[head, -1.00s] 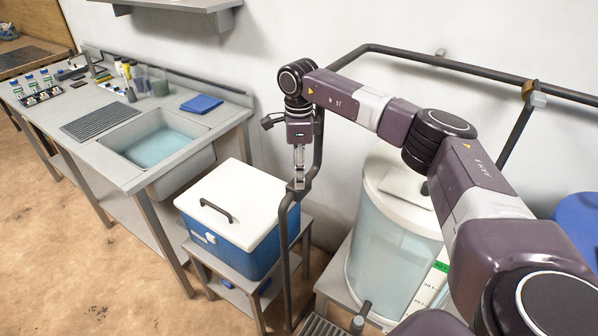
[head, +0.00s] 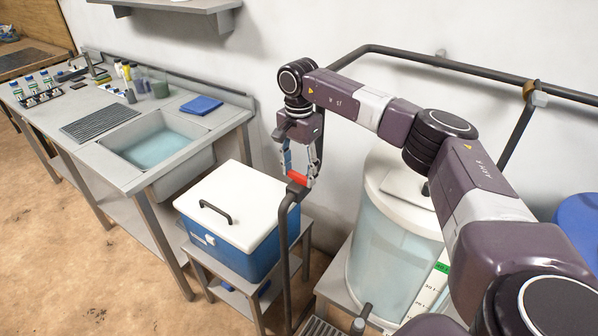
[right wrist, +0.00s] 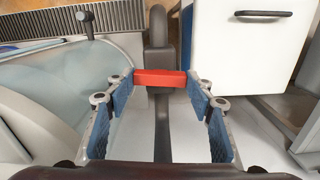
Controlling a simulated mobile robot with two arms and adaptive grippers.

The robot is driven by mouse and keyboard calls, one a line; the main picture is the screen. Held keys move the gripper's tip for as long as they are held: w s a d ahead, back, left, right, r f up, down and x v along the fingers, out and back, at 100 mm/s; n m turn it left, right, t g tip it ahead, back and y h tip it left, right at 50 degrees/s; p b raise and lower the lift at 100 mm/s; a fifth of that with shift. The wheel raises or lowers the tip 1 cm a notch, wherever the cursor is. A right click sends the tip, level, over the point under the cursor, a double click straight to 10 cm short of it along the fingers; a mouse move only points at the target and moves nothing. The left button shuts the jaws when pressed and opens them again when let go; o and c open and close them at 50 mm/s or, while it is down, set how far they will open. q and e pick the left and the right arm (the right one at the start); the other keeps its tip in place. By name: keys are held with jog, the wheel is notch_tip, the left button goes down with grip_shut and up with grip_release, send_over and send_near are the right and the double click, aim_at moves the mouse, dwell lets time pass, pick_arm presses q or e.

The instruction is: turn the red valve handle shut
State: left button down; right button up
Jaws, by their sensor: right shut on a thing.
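The red valve handle (head: 298,177) sits on the dark pipe below my right wrist. In the right wrist view the red handle (right wrist: 160,78) lies crosswise over the dark pipe. My right gripper (head: 299,173) points down at it, shut on its two ends, one blue-padded finger at each end. The fingers also show in the right wrist view (right wrist: 161,84). The valve body (right wrist: 162,52) is partly hidden under the handle. My left gripper is not in view.
A blue cool box with a white lid (head: 240,205) stands left of the pipe. A clear tank (head: 390,245) stands to the right. A dark pipe (head: 440,64) runs along the wall. A sink bench (head: 165,120) is further left.

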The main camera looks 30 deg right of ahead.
aim_at(299, 175)
jog(key=shift+r+n, duration=0.1)
jog(key=shift+n, duration=0.5)
jog(key=o, duration=1.2)
jog(key=shift+c, duration=0.2)
notch_tip(299, 175, up, 12)
